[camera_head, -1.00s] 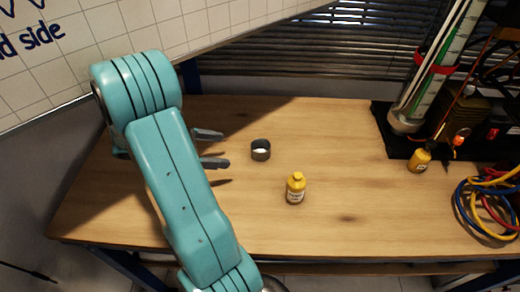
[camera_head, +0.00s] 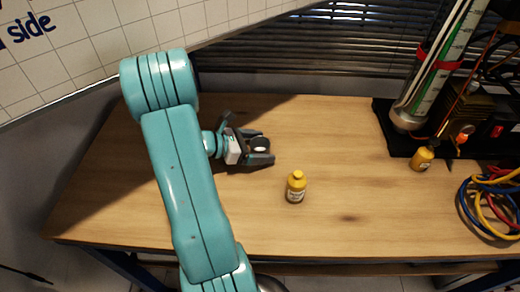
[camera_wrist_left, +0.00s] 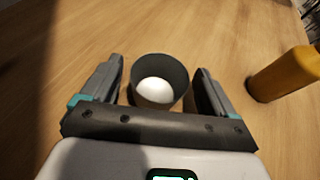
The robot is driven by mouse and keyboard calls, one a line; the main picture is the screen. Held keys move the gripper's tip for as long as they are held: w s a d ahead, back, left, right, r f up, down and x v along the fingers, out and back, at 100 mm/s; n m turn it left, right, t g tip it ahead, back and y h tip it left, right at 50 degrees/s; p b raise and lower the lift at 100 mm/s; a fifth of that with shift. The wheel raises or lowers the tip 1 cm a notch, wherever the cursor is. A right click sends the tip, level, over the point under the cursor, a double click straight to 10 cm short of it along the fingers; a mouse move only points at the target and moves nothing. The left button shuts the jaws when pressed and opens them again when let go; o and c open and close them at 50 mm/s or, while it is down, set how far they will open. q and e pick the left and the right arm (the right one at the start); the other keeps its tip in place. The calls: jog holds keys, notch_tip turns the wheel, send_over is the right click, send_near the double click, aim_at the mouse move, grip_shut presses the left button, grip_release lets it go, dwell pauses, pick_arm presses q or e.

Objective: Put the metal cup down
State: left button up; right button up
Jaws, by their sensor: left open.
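The metal cup (camera_head: 261,142) is a small dark grey cylinder standing upright on the wooden table. In the left wrist view the cup (camera_wrist_left: 161,66) holds a white, round-looking thing (camera_wrist_left: 156,91). My left gripper (camera_head: 267,148) is open, with one finger on each side of the cup. In the left wrist view a narrow gap shows between the cup and each finger, so it looks ungripped. The fingers partly hide the cup in the head view. My right gripper is not in view.
A yellow bottle (camera_head: 296,188) stands close by, to the front right of the cup. Another yellow bottle (camera_head: 421,160), a gauge rig (camera_head: 432,82) and coiled cables (camera_head: 491,205) are at the right. The table's middle right (camera_head: 350,160) is clear.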

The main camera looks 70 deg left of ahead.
pick_arm(q)
jog(key=shift+x, duration=1.15)
jog(key=shift+c, duration=0.4)
jog(key=c, duration=1.1)
